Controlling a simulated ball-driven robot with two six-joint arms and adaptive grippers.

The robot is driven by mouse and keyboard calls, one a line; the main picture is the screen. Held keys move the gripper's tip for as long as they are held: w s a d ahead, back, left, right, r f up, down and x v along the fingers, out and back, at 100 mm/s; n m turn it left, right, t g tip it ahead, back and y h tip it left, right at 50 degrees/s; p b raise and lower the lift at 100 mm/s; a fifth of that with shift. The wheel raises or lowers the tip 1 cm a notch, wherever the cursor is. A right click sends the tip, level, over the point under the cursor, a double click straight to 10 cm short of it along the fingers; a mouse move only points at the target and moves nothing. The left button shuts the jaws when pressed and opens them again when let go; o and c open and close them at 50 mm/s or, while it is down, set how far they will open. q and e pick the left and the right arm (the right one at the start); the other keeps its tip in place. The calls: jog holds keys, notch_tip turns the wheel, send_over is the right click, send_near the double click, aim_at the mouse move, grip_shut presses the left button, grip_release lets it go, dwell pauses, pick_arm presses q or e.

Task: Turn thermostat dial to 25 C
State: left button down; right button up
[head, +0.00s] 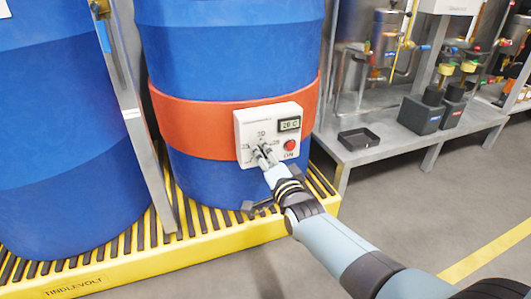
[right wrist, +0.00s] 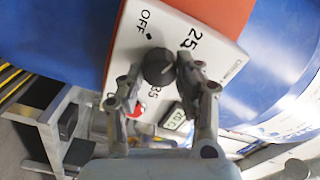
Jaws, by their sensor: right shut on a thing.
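The white thermostat box (head: 246,118) is fixed on the orange band of a blue drum. Its display (head: 289,124) shows a small reading that looks like 26 C or 20 C; I cannot tell which. In the right wrist view the black round dial (right wrist: 158,66) sits among the marks OFF, 25 and 35; its pointer is not clear. My right gripper (head: 264,156) reaches the box face, with one finger on each side of the dial, shut on it. In the head view the fingers hide most of the dial. My left gripper is out of view.
A red button (head: 290,145) marked ON is right of the dial. The orange band (head: 195,125) circles the blue drum (head: 230,50), which stands on a yellow slatted pallet (head: 215,235). A metal bench (head: 375,150) with a black tray (head: 358,139) stands at the right.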

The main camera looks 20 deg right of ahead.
jog(key=shift+m, duration=0.6)
jog(key=o, duration=1.1)
jog(key=shift+d, duration=0.1)
jog(key=shift+o, duration=0.2)
jog(key=s, duration=1.2)
jog(key=shift+d, duration=0.15)
